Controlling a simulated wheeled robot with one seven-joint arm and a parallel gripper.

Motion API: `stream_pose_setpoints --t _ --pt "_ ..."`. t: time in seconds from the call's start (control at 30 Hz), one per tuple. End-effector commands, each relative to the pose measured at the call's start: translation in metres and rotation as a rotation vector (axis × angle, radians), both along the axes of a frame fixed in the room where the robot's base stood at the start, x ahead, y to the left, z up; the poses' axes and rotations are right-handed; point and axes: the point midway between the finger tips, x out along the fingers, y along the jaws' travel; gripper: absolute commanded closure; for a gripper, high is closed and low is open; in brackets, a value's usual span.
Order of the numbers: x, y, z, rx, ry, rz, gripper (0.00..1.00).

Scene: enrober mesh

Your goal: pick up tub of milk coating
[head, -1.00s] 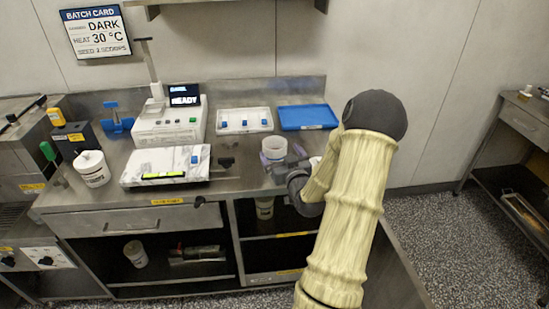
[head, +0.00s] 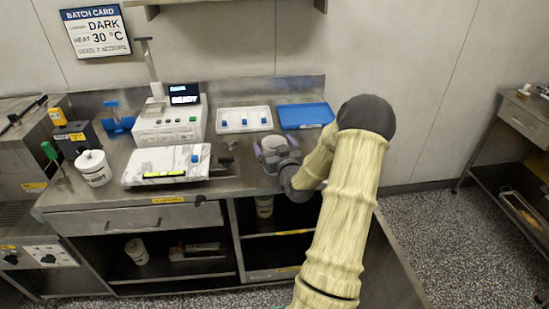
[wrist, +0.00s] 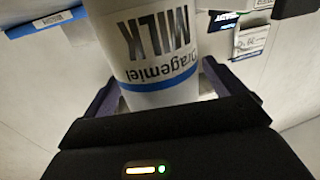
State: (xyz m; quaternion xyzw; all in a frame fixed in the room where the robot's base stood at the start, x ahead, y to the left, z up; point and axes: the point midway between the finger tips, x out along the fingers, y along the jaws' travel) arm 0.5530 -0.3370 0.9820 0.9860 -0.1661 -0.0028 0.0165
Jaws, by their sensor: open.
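The tub of milk coating (wrist: 155,55) is white with a blue band and the word MILK, and shows upside down in the wrist view. In the head view the tub (head: 273,142) stands on the steel counter right of the marble slab, partly hidden by my gripper (head: 276,157). My gripper (wrist: 160,95) is open, with one purple finger on each side of the tub. I cannot tell whether the fingers touch it.
A marble slab (head: 150,166) and a white machine with a READY screen (head: 168,125) stand left of the tub. A white tray (head: 243,119) and a blue tray (head: 305,116) lie behind. Another white tub (head: 93,168) stands at the counter's left. Two tubs sit on the shelves below.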

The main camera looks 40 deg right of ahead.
Motion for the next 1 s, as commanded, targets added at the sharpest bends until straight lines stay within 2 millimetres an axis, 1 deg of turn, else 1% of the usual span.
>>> stream_pose_setpoints --t 0.23,0.27,0.3,0.47,0.6,0.63,0.67,0.87,1.0 --pt "-0.0006 -0.0004 0.0001 0.000 0.000 -0.001 0.06" --pt "-0.0006 -0.0005 0.0001 0.000 0.000 -0.001 0.08" --pt "-0.0006 -0.0006 0.0001 0.000 0.000 -0.001 0.15" --pt "-0.0008 -0.0009 0.0001 0.000 0.000 -0.002 0.47" --pt "-0.0010 -0.0010 0.0001 0.000 0.000 -0.002 0.74" --pt "-0.0010 -0.0010 0.0001 0.000 0.000 -0.002 0.80" --pt "-0.0007 -0.0012 0.0011 -0.002 -0.002 -0.002 0.83" --pt "-0.0009 -0.0012 0.0013 -0.002 -0.002 -0.002 0.83" --pt "-0.0006 -0.0012 0.0066 -0.003 -0.003 -0.002 0.83"
